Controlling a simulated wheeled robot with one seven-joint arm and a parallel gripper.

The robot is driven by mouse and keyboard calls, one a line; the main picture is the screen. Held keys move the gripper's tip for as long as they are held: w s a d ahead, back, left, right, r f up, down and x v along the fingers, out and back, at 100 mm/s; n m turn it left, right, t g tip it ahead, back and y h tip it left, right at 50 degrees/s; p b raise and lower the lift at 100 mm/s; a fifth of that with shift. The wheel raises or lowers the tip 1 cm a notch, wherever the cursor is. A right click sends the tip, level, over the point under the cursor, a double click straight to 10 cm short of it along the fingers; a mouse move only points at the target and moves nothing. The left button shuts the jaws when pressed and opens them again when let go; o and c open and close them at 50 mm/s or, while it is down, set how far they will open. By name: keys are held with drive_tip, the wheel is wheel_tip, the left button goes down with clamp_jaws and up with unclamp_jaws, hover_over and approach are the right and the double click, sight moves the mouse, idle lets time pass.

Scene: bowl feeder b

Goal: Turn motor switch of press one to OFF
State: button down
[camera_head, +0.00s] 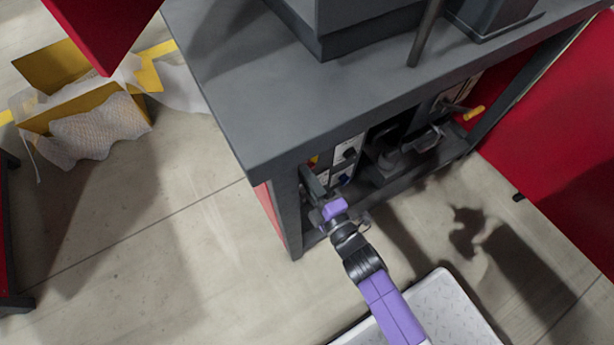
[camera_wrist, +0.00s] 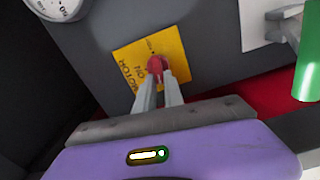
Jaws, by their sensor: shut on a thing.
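The motor switch (camera_wrist: 155,64) is a red knob on a yellow plate (camera_wrist: 178,52) with lettering that includes "MOTOR" and "ON". The plate is on a dark grey panel in the wrist view. My gripper (camera_wrist: 158,85) is shut on the red knob, with its two grey fingers on either side of it. The fingertips hide part of the knob, so its exact setting is hard to read. In the head view my gripper (camera_head: 318,196) reaches under the grey bench top, by the press's front panel. The switch itself is hardly visible there.
A round dial (camera_wrist: 58,6) sits at the upper left of the wrist view, and a green handle (camera_wrist: 306,65) at the right. A yellow box (camera_head: 55,70) with wrapping stands on the floor at left.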

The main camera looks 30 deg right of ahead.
drive_tip(key=shift+f+n+b, duration=0.15)
drive_tip(key=shift+n+b, duration=0.15)
drive_tip(key=shift+n, duration=0.4)
drive_tip(key=shift+a, duration=0.1)
drive_tip(key=c, duration=1.4)
unclamp_jaws()
drive_tip(key=shift+c, duration=0.2)
drive_tip(key=shift+s, duration=0.15)
drive_tip(key=s+p, duration=0.1)
drive_tip(key=s, duration=0.6)
drive_tip(key=shift+s+p, duration=0.3)
